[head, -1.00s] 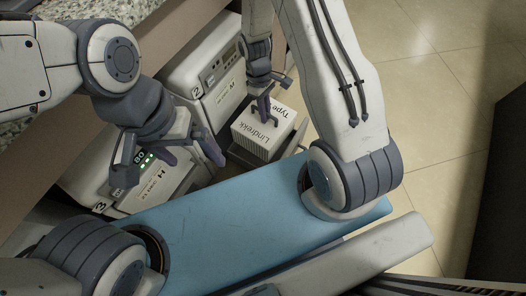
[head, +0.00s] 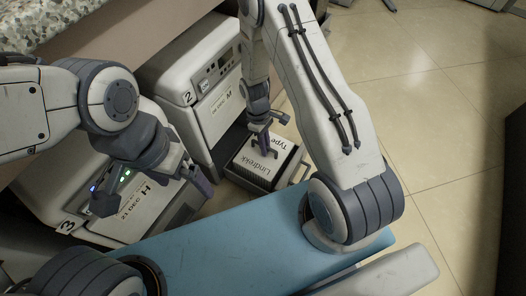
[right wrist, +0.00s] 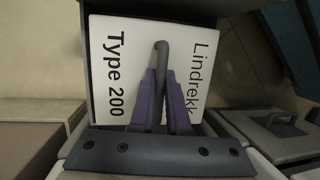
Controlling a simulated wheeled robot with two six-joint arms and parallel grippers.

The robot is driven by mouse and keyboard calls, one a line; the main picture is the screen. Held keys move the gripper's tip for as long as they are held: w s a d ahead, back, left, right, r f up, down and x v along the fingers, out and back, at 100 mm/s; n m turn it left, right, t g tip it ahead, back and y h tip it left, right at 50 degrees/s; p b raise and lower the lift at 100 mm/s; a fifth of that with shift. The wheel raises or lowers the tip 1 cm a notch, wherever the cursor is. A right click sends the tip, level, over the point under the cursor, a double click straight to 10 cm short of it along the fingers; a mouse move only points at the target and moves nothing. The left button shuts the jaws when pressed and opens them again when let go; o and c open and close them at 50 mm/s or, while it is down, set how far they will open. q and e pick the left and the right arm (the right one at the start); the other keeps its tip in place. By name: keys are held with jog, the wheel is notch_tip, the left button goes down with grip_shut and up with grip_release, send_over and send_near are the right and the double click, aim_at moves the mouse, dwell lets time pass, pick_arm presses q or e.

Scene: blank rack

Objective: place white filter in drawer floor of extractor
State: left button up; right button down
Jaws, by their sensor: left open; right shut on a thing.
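The white filter (head: 250,164), a box with black lettering and a dark handle on top, is within the open drawer (head: 301,173) low in front of the extractor (head: 212,105) marked 2. I cannot tell whether its underside touches the drawer floor, which is hidden. My right gripper (head: 268,143) is shut on the filter's handle from above. In the right wrist view, the filter's top (right wrist: 120,75) lies behind the purple fingers (right wrist: 155,95), which close on the handle. My left gripper (head: 153,192) is open and empty in front of the extractor marked 3.
The extractor (head: 130,218) marked 3 has lit lights and stands left of the other one. A blue panel (head: 240,235) lies across the foreground. A speckled counter (head: 60,22) is at the upper left. Tiled floor (head: 430,90) is clear at the right. A grey handled box (right wrist: 280,130) shows in the right wrist view.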

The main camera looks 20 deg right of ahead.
jog(key=shift+f, duration=0.5)
jog(key=shift+r, duration=0.15)
jog(key=c, duration=0.9)
grip_release()
jog(key=p+v, duration=0.4)
jog(key=v, duration=0.3)
jog(key=shift+w+r+p, duration=0.1)
jog(key=shift+r+p, duration=0.15)
jog(key=shift+p, duration=0.1)
